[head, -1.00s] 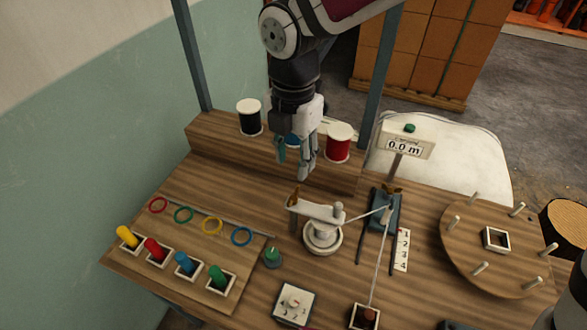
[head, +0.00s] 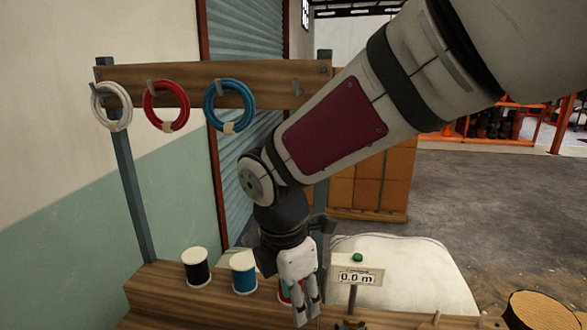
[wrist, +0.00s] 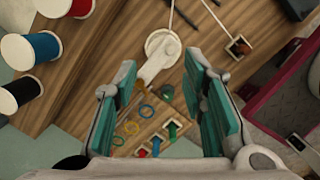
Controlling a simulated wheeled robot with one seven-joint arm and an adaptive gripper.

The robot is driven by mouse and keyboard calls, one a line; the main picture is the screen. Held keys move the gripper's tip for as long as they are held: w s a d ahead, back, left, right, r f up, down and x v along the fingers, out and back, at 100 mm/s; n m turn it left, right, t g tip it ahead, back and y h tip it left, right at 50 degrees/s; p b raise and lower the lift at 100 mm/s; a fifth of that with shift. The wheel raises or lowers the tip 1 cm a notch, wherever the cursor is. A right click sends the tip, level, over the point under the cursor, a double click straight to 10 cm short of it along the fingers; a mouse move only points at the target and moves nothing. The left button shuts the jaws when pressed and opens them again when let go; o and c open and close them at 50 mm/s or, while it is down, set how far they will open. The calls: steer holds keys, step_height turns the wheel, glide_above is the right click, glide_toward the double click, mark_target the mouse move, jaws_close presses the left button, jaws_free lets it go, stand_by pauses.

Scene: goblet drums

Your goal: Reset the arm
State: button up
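My gripper (head: 306,306) hangs pointing down from my arm in the head view, in front of the red spool (head: 283,291) and partly covering it. In the wrist view its two fingers with teal pads (wrist: 160,72) are well apart, with nothing held between them. Below and beyond the fingers in the wrist view lie the workbench, a white crank (wrist: 162,48) and a board with coloured rings (wrist: 131,128) and pegs.
A black spool (head: 197,268) and a blue spool (head: 244,272) stand on the wooden ledge. White, red and blue coils (head: 166,106) hang on a rail at upper left. A sign reading 0.0 m (head: 357,277) stands right of my gripper. Most of the bench is out of the head view.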

steer(key=s+d+r+m+t, duration=0.1)
steer(key=s+d+r+m, duration=0.2)
steer(key=d+m, duration=0.3)
steer(key=s+d+r+m+t, duration=0.1)
steer(key=s+d+r+m, duration=0.2)
steer(key=s+d+m, duration=0.3)
steer(key=s+d+r+m+t+y, duration=0.1)
steer(key=s+d+r+m, duration=0.2)
steer(key=d+m, duration=0.4)
steer(key=s+m, duration=0.1)
steer(key=m, duration=0.4)
steer(key=shift+s+t, duration=0.35)
steer(key=shift+t, duration=0.05)
steer(key=shift+w+r, duration=0.1)
steer(key=shift+r, duration=0.05)
steer(key=shift+c, duration=0.3)
